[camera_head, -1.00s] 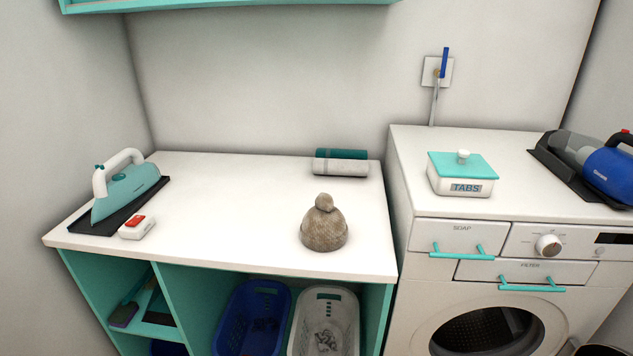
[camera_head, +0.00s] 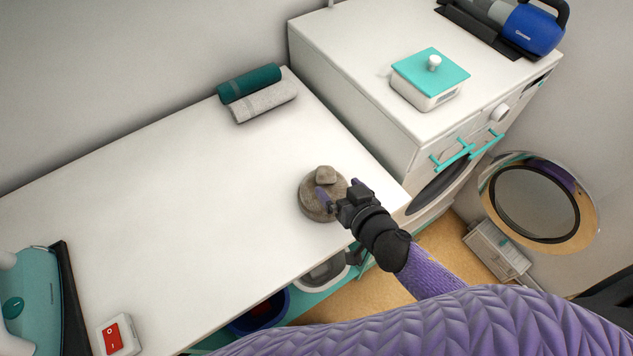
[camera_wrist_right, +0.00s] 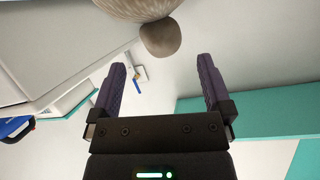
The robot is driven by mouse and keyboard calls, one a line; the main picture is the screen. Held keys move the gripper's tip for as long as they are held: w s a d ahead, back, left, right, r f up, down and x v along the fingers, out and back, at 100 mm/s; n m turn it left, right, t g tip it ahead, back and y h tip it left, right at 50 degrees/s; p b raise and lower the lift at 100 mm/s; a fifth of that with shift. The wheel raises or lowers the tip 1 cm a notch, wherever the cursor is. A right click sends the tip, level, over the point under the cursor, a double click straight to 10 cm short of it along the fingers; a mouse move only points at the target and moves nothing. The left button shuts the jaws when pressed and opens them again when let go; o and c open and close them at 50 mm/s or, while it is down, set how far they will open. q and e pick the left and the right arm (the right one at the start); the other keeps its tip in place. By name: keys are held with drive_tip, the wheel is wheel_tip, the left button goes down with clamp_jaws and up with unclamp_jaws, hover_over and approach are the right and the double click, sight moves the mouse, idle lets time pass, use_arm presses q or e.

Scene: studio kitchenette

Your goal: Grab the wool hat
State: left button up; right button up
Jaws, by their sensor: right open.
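The wool hat (camera_head: 311,203), grey-brown with a pompom, stands on the white countertop (camera_head: 190,190) near its front right corner. It also shows upside down at the top of the right wrist view (camera_wrist_right: 140,8), its pompom (camera_wrist_right: 160,38) just beyond the fingertips. My right gripper (camera_head: 338,190) is at the hat's right side, over the counter edge. Its two purple fingers (camera_wrist_right: 163,72) are open with nothing between them. Whether a finger touches the hat cannot be told. My left gripper is not in view.
Rolled towels (camera_head: 262,102) lie at the back of the counter. The iron (camera_head: 30,300) and a red-and-white box (camera_head: 118,335) are at the lower left. The washing machine (camera_head: 350,60) stands right of the counter, with a teal-lidded box (camera_head: 440,90) on top. The counter's middle is clear.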

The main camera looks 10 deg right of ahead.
sight(330, 181)
drive_tip(key=b+x, duration=0.1)
drive_tip(key=x, duration=0.5)
drive_tip(key=shift+a, duration=0.15)
drive_tip(key=shift+c, duration=0.3)
clamp_jaws()
